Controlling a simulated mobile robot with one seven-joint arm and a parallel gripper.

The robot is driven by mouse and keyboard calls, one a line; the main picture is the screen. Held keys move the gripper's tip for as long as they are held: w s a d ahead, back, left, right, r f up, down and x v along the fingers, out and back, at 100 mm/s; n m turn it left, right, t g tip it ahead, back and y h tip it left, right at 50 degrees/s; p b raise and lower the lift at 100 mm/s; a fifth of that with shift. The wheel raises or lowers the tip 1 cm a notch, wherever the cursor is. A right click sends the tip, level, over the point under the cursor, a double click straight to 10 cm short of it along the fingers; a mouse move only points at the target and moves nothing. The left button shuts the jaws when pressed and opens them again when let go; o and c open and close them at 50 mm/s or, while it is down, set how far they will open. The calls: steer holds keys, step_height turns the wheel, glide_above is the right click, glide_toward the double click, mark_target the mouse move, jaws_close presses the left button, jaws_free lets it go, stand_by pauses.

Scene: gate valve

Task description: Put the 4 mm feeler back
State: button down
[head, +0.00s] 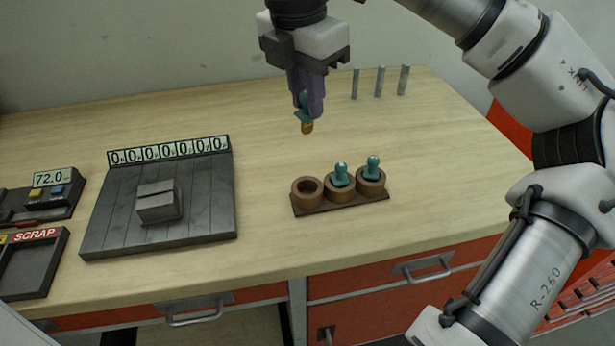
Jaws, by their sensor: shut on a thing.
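My gripper (307,108) is shut on a feeler (307,127), a small teal-handled piece with a brass-coloured lower end. It hangs in the air above the bench, behind the rack in the picture. The brown rack (338,205) has three round holders in a row. The left holder (307,190) is empty. The middle holder has a teal feeler (341,174) and the right holder has another teal feeler (373,168). No size marking is readable on any feeler. The fingers partly hide the held one.
A dark plate (200,220) with a counter display (168,150) and a grey slotted block (158,202) lies to the left. A SCRAP tray (30,265) and a 72.0 readout (52,178) are farther left. Three metal pins (379,81) stand at the back. Bench around the rack is clear.

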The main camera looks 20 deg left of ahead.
step_height(320, 180, down, 14)
steer(key=shift+f, duration=0.1)
stand_by(0.4)
steer(key=shift+f, duration=0.1)
steer(key=c, duration=1.7)
jaws_free()
steer(key=o, duration=0.4)
steer(key=r, duration=0.4)
steer(key=s+r, duration=0.1)
steer(key=r, duration=0.7)
steer(key=shift+s+a+r, duration=0.1)
steer(key=shift+s+a, duration=0.05)
steer(key=shift+a, duration=0.15)
